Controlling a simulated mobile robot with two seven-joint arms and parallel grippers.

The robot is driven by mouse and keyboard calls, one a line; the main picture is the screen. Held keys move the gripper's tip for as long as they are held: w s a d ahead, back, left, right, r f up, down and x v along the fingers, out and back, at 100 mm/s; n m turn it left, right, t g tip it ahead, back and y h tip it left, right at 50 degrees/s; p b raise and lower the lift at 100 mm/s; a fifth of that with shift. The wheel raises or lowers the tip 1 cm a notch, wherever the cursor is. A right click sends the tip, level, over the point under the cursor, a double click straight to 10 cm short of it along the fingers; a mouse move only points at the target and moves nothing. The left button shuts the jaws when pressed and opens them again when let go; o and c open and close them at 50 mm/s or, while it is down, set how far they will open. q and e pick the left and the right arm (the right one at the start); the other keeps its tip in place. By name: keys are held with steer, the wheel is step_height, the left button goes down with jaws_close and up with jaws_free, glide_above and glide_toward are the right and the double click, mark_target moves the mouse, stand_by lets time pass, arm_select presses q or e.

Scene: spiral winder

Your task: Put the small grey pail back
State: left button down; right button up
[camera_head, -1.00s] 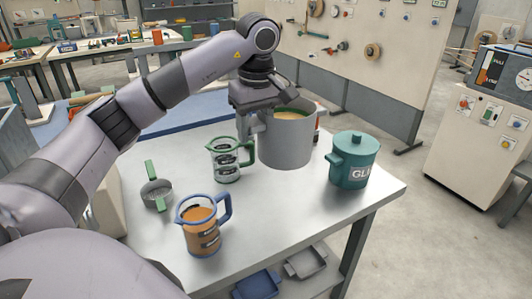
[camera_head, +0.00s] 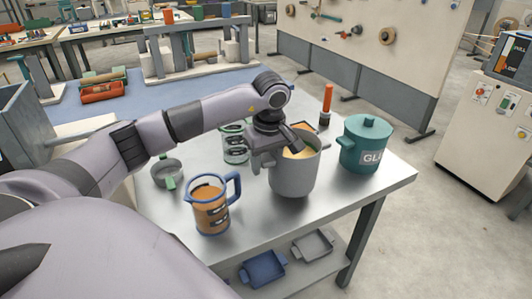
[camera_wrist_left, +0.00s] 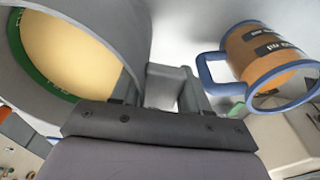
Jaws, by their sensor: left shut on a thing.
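The grey pail (camera_head: 296,178) has a green inner rim and pale yellow contents. It is upright over the front right part of the metal table (camera_head: 250,222); I cannot tell whether its base touches the top. My left gripper (camera_head: 262,163) is shut on the pail at its left side, by the handle. In the left wrist view the pail (camera_wrist_left: 130,30) fills the upper left, and the gripper fingers (camera_wrist_left: 175,88) are at its side. My right gripper is not in view.
A blue-rimmed orange mug (camera_head: 210,212) stands front left of the pail. A teal lidded pot (camera_head: 364,148) is close on the right. A clear green-handled jug (camera_head: 234,150) is partly hidden behind my arm. A small grey pan (camera_head: 166,172) and an orange-handled tool (camera_head: 327,105) stand nearby.

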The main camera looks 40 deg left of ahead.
arm_select(q)
step_height(320, 180, down, 3)
steer(key=shift+w+f, duration=0.1)
steer(key=c, duration=0.5)
jaws_free()
steer(key=shift+f, duration=0.15)
steer(key=shift+c, duration=0.2)
